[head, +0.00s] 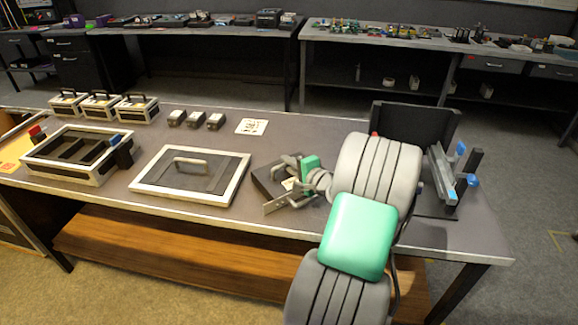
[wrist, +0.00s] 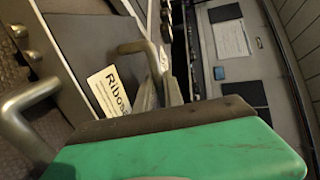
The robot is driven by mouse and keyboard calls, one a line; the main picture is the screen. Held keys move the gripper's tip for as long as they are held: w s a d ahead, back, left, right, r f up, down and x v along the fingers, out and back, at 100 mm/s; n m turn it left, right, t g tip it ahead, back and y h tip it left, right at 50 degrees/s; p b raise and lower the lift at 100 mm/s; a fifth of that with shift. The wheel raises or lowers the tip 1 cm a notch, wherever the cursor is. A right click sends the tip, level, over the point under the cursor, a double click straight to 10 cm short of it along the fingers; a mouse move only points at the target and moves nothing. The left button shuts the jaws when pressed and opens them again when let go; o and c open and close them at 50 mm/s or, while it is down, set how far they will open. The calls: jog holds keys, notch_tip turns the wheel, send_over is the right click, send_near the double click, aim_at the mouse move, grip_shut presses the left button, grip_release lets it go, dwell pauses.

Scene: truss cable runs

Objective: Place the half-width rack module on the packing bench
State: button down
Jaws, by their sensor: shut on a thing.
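My gripper (head: 294,184) is shut on the half-width rack module (head: 266,181), a dark box with metal handles. The gripper and module are over the middle front of the packing bench (head: 225,122). The arm and gripper hide part of the module, and I cannot tell whether it touches the bench top. In the wrist view, the module's dark face (wrist: 88,42) carries a white label starting "Ribos" and bent grey handles.
A framed panel with a handle (head: 190,183) lies left of the module. Beyond it is an open compartmented case (head: 60,176). Several small boxes and a white card (head: 251,127) sit toward the back. A black upright panel (head: 425,122) and a metal rail stand (head: 440,170) are at right.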

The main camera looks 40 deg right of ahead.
jog(key=shift+f, duration=0.1)
jog(key=shift+f, duration=0.15)
jog(key=c, duration=1.5)
grip_release()
jog(key=shift+o, duration=0.2)
jog(key=v, duration=1.2)
